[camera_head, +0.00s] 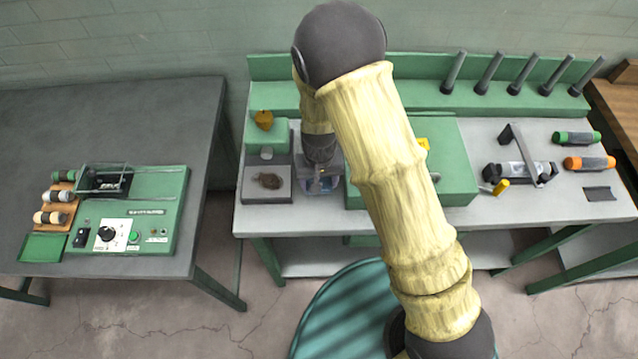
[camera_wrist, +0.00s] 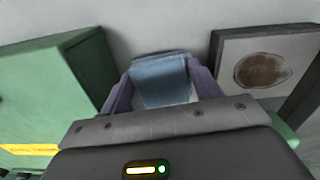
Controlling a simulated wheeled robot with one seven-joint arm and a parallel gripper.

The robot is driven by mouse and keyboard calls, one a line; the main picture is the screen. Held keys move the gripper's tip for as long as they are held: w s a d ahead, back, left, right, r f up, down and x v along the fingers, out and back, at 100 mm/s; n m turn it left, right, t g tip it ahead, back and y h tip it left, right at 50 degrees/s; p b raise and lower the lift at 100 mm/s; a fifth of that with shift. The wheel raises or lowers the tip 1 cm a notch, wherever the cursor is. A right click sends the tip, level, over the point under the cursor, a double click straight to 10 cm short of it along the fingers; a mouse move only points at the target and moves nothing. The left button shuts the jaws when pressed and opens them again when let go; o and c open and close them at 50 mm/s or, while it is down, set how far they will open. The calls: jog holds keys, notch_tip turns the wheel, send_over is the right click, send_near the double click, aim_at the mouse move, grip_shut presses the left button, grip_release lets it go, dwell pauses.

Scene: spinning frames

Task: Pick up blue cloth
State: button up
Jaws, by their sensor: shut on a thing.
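The blue cloth (camera_wrist: 160,78) shows in the wrist view between the two purple fingers of my gripper (camera_wrist: 161,90). My gripper is shut on it. The cloth looks like a small folded blue-grey piece, over the light grey table top. In the head view my gripper (camera_head: 320,186) is low over the table, between the grey tray and the green box, and the cloth is mostly hidden there. I cannot tell whether the cloth touches the table.
A green box (camera_head: 455,194) stands on the other side. The table's front strip (camera_head: 290,222) is clear.

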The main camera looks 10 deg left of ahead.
notch_tip(320, 180, up, 8)
jog(key=shift+f+b, duration=0.1)
jog(key=shift+b, duration=0.35)
jog(key=o, duration=0.3)
jog(key=shift+c, duration=1)
jog(key=shift+f, duration=0.1)
